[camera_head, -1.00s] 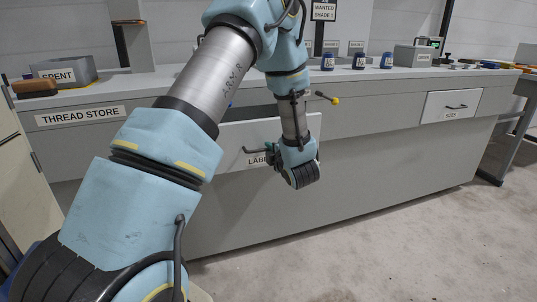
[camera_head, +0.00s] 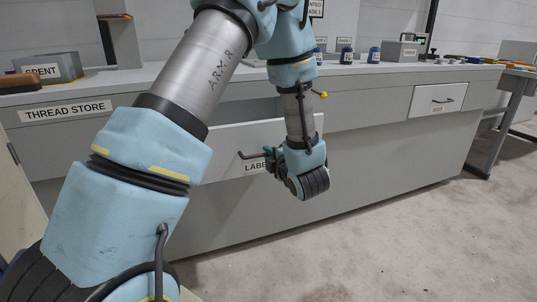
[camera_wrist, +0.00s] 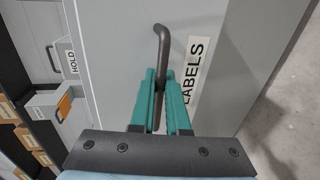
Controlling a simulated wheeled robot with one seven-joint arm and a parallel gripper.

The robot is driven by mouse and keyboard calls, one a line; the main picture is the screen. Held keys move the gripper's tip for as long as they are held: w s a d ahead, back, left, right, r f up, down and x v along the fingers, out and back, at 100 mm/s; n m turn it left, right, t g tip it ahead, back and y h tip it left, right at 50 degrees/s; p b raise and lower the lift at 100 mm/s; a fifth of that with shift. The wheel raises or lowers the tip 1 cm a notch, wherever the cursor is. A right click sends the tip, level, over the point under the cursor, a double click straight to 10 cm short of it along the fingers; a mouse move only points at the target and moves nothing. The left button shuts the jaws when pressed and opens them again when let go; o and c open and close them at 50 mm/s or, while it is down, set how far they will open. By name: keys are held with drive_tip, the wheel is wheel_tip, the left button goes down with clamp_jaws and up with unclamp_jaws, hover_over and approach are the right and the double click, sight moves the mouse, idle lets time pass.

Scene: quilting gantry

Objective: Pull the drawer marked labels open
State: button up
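The drawer marked labels (camera_head: 225,142) stands out from the front of the long grey counter, with a dark gap above its front. Its dark bar handle (camera_wrist: 164,48) shows in the wrist view, beside the LABELS sign (camera_wrist: 196,76). My gripper (camera_wrist: 161,76) has its two teal fingers on either side of the handle bar, close against it, and looks shut on it. In the head view my gripper (camera_head: 268,159) is at the right part of the handle. My wrist covers part of the drawer front and its sign.
A second drawer (camera_head: 424,101) to the right is flush with the counter. The counter top (camera_head: 150,73) holds a SPENT bin (camera_head: 58,67), several blue spools and a grey box (camera_head: 396,50). Bare concrete floor (camera_head: 380,220) lies free in front.

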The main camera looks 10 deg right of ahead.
drive_tip(key=shift+o, duration=0.8)
drive_tip(key=v, duration=1)
drive_tip(key=shift+s, duration=0.35)
